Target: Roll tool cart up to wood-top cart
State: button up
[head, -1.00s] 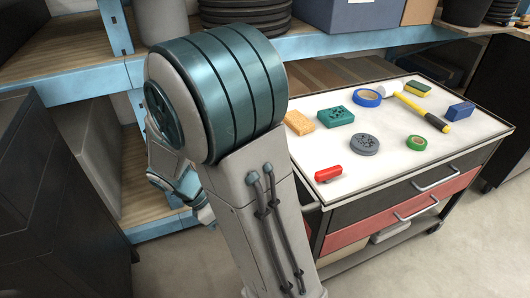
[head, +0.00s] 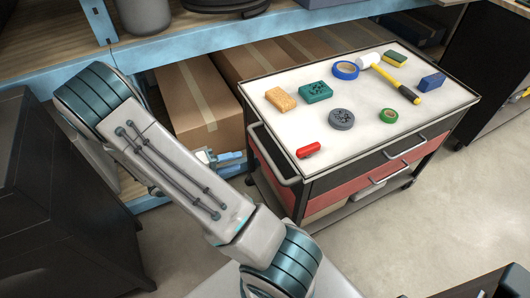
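The tool cart (head: 466,97) has a white top, black and red drawers and a grey push handle (head: 272,154) on its left side. My gripper (head: 234,162) is low beside the cart's left side, just left of the handle, and appears apart from it. Its light blue fingers are small and partly behind my arm, so their opening is unclear. A dark cabinet or cart with a wood-coloured top (head: 514,8) shows in part at the upper right, cut off by the frame. A floor gap lies between it and the tool cart.
Tools, tape rolls and small blocks lie on the cart top. A blue-edged shelf (head: 185,54) with cardboard boxes (head: 200,105) runs behind. A dark cabinet (head: 60,200) stands at the left.

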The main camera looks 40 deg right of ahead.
aim_at(265, 154)
jog(key=x, duration=1.1)
jog(key=shift+s+d+b, duration=0.1)
jog(key=shift+d+b, duration=0.05)
jog(key=shift+b, duration=0.2)
grip_shut()
